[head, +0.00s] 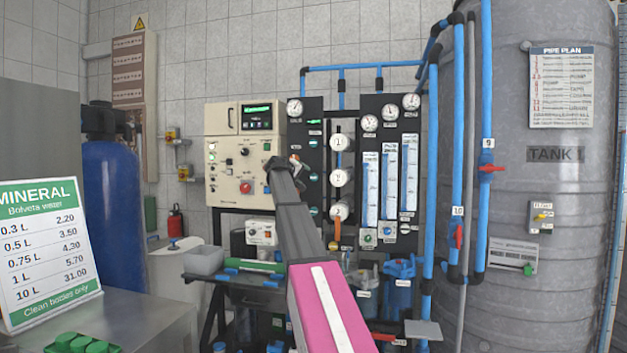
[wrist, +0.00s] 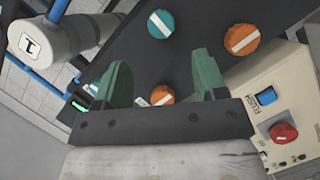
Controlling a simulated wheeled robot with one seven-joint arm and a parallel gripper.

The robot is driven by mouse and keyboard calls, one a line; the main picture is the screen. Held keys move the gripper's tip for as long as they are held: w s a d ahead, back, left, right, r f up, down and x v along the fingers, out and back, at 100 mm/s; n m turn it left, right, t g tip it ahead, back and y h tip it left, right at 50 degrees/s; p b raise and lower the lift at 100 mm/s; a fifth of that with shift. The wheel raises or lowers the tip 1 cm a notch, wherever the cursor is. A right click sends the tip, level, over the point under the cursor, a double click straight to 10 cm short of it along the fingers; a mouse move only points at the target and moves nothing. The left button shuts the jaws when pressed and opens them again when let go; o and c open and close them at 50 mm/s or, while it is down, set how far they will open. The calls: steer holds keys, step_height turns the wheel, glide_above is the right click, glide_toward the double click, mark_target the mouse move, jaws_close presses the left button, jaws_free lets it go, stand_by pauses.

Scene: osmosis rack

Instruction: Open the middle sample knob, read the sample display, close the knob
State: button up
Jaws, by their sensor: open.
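The sample knobs sit on the black panel (head: 313,260). In the wrist view one orange knob with a white bar (wrist: 162,96) shows between my fingers. Another orange knob (wrist: 242,39) and a teal knob (wrist: 160,24) are beyond the fingers. My gripper (wrist: 162,82) is open, its two green fingers spread on either side of the nearer orange knob in the picture; I cannot tell whether they touch it. In the head view my gripper (head: 298,166) is at the panel's left column and hides part of it. A small green-lit display (head: 314,122) shows above it; its reading is illegible.
A beige control box (head: 225,150) with a red button (head: 246,187) is left of the panel; it also shows close to my right finger in the wrist view (wrist: 283,95). White vessels (head: 340,177) stand right of the knob column. Blue pipes and a grey tank (head: 550,200) are farther right.

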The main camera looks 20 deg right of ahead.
mark_target(313, 177)
steer(key=x, duration=1)
steer(key=shift+f, duration=0.1)
steer(key=c, duration=0.9)
